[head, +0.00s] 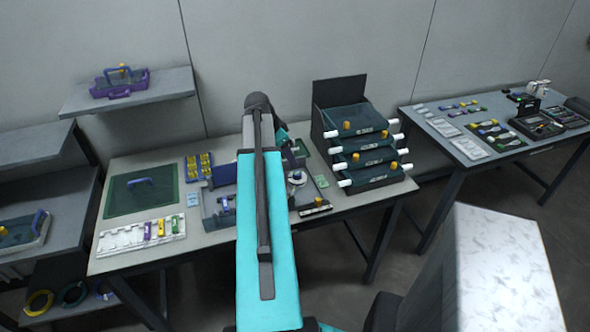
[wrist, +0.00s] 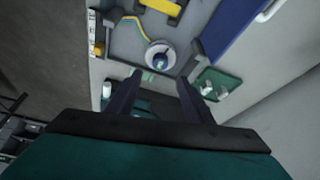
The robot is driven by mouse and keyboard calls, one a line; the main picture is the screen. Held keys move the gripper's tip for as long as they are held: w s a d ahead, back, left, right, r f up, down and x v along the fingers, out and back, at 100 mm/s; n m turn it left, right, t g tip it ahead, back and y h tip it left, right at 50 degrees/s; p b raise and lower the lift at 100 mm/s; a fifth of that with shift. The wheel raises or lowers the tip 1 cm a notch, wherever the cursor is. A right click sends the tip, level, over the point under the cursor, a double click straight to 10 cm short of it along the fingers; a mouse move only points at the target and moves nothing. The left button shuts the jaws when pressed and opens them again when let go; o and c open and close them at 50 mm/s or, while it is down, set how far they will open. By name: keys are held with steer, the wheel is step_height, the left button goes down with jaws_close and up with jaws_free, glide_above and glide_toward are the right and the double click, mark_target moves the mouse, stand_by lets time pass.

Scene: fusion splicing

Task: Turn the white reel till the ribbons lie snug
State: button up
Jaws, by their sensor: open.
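The white reel (wrist: 160,57) shows in the wrist view as a pale disc with a blue knob in its middle. It sits in a grey tray (wrist: 130,42). A yellow ribbon (wrist: 141,27) runs from the reel's edge up and left; I cannot tell how snug it lies. My gripper (wrist: 160,82) is open and empty, its two dark fingers apart, just below the reel in the picture and not around it. In the head view the reel (head: 297,177) shows to the right of my arm, which hides part of the tray and the gripper.
A teal rack (head: 364,150) with white rods and yellow knobs stands right of the tray. A green mat (head: 141,190) and a white holder (head: 128,238) lie on the left of the table. In the wrist view a blue panel (wrist: 228,38) and a small green tray (wrist: 218,84) lie right of the reel.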

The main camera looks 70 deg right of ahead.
mark_target(298, 173)
steer(key=shift+p+x, duration=1.25)
steer(key=shift+x, duration=3.4)
steer(key=shift+c, duration=0.5)
steer(key=c, duration=0.9)
steer(key=shift+c, duration=0.2)
steer(key=shift+f+b, duration=0.1)
steer(key=shift+b, duration=0.25)
steer(key=shift+n+t+b, duration=0.3)
steer(key=shift+n+b, duration=0.25)
steer(key=shift+n, duration=0.15)
steer(key=shift+s+n+b, duration=0.1)
steer(key=shift+n+b, duration=0.2)
steer(key=shift+n, duration=0.1)
steer(key=shift+h, duration=0.3)
